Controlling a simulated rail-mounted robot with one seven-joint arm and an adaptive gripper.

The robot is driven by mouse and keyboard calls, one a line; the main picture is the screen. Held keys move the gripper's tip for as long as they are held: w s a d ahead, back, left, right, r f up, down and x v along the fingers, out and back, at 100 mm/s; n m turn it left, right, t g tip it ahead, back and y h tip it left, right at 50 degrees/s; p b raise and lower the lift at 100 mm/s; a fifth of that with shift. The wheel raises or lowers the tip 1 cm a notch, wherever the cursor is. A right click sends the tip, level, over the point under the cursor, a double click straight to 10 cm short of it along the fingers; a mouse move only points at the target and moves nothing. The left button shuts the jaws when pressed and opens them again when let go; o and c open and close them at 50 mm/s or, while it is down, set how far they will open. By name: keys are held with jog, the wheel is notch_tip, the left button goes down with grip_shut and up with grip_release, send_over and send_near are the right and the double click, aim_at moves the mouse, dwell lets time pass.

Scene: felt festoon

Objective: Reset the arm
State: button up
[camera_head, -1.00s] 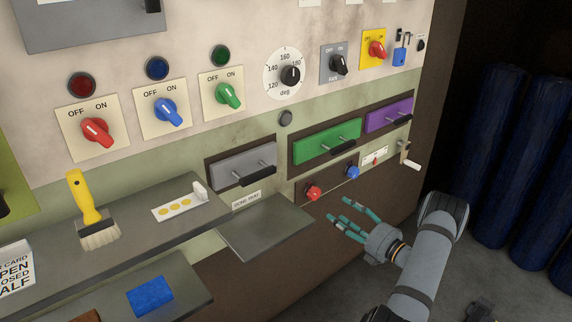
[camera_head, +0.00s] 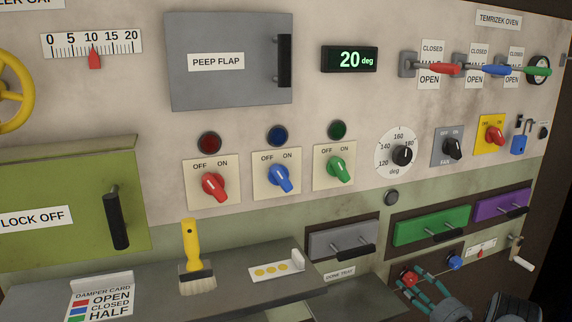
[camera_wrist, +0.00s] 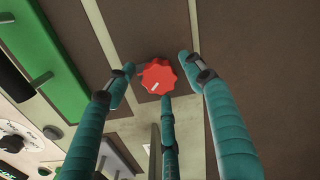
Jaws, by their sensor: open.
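My gripper (camera_head: 425,292) is at the lower right of the head view, in front of the panel below the green drawer (camera_head: 432,226). Its teal fingers are open. In the wrist view the fingers (camera_wrist: 160,85) spread around a red knob (camera_wrist: 158,77), which also shows in the head view (camera_head: 409,277). I cannot tell whether any finger touches the knob. The rest of my arm is mostly cut off by the lower edge of the head view.
A blue knob (camera_head: 454,263) and a crank handle (camera_head: 521,259) sit right of the gripper. The grey drawer (camera_head: 343,238) is at its upper left. A shelf (camera_head: 230,281) holding a brush (camera_head: 195,262) and damper card (camera_head: 100,297) juts out at left.

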jog(key=shift+s, duration=0.1)
jog(key=shift+s+d, duration=0.15)
jog(key=shift+s, duration=0.05)
jog(key=v, duration=1.1)
jog(key=x, duration=1.2)
jog(key=shift+f, duration=0.1)
jog(key=n+b, duration=0.1)
jog(key=n, duration=0.1)
jog(key=shift+s+n, duration=0.15)
jog(key=shift+n, duration=0.15)
jog(key=n+b, duration=0.1)
jog(key=n, duration=0.1)
jog(key=shift+f+n+b, duration=0.15)
jog(key=shift+n+b, duration=0.15)
jog(key=shift+b, duration=0.1)
jog(key=n+b, duration=0.4)
jog(key=n, duration=0.1)
jog(key=shift+f+n, duration=0.1)
jog(key=shift+n, duration=0.2)
jog(key=p+v, duration=0.2)
jog(key=v, duration=0.8)
jog(key=shift+s+r+n, duration=0.15)
jog(key=shift+r+n, duration=0.15)
jog(key=shift+r, duration=0.1)
